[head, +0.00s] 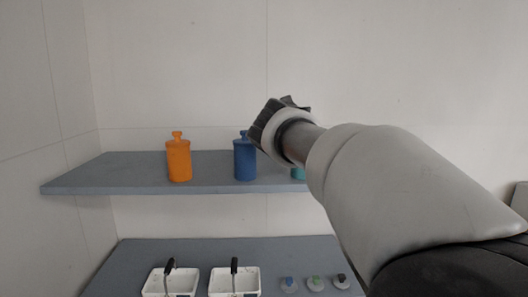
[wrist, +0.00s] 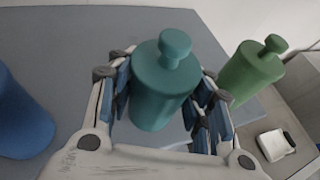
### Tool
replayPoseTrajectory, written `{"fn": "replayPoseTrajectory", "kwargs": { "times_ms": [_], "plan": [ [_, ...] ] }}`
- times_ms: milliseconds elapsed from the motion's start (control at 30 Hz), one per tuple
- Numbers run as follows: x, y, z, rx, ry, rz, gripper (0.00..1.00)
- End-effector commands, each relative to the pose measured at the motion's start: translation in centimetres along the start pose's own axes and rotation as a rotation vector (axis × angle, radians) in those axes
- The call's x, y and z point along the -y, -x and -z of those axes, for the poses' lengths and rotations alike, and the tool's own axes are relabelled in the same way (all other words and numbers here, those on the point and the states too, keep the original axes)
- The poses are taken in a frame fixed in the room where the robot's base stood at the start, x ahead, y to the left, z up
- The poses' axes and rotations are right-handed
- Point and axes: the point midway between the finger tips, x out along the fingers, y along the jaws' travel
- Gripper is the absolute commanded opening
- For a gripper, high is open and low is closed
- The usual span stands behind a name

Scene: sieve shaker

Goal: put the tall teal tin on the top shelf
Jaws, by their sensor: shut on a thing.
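The teal tin (wrist: 162,88) has a round knob on top and stands upright between the fingers of my gripper (wrist: 164,98) in the wrist view. My gripper is shut on its body, with a blue-padded finger on each side. In the head view, only a small piece of the teal tin (head: 298,173) shows beneath my arm, at about the level of the upper shelf (head: 110,175). My arm hides the rest. I cannot tell whether its base touches the shelf. My gripper (head: 280,117) shows as a dark shape above it.
A blue tin (head: 245,160) and an orange tin (head: 179,160) stand on the upper shelf to the left. A green tin (wrist: 250,72) is close on the right in the wrist view. The lower shelf (head: 200,248) holds white bins (head: 170,291) and several small knobbed items.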

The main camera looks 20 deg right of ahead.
Motion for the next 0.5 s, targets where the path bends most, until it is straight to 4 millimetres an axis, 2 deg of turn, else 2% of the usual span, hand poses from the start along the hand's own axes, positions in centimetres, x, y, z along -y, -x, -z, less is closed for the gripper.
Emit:
{"fn": "replayPoseTrajectory", "kwargs": {
  "times_ms": [67,333,500],
  "plan": [
    [0.0,-0.06,0.13,-0.001,0.0,0.0,0.48],
    [0.0,-0.05,0.1,-0.001,0.001,0.0,0.66],
    [0.0,-0.05,0.09,-0.001,0.001,0.0,0.67]
  ]
}}
